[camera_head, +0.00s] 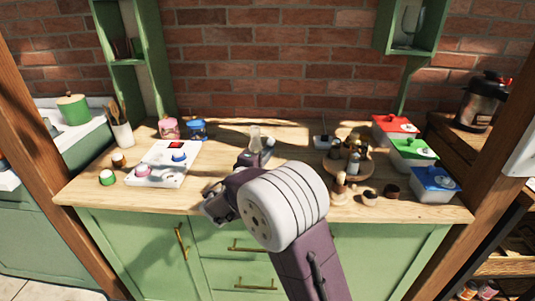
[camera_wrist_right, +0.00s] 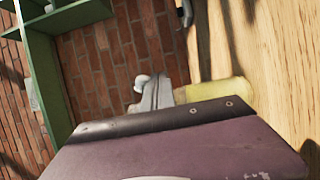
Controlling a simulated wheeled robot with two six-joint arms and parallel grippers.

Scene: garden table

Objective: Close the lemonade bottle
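The lemonade bottle (camera_head: 255,132) stands on the wooden worktop near the back wall, its lower part hidden behind my right gripper (camera_head: 265,147) in the head view. In the right wrist view the yellow bottle (camera_wrist_right: 218,90) appears sideways, its base toward the worktop. A grey finger of my right gripper (camera_wrist_right: 158,94) overlaps its neck end. A small white rounded piece (camera_wrist_right: 141,82), perhaps the stopper, shows beside the finger. The purple wrist housing hides much of that view. I cannot tell whether the fingers touch the bottle or how far apart they are. My left gripper is not in view.
A white panel with knobs (camera_head: 150,172) and pink and blue pots (camera_head: 197,129) are left of the bottle. A round wooden stand with small bottles (camera_head: 367,170) and several lidded boxes (camera_head: 395,125) are right. A brick wall (camera_head: 270,70) rises behind.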

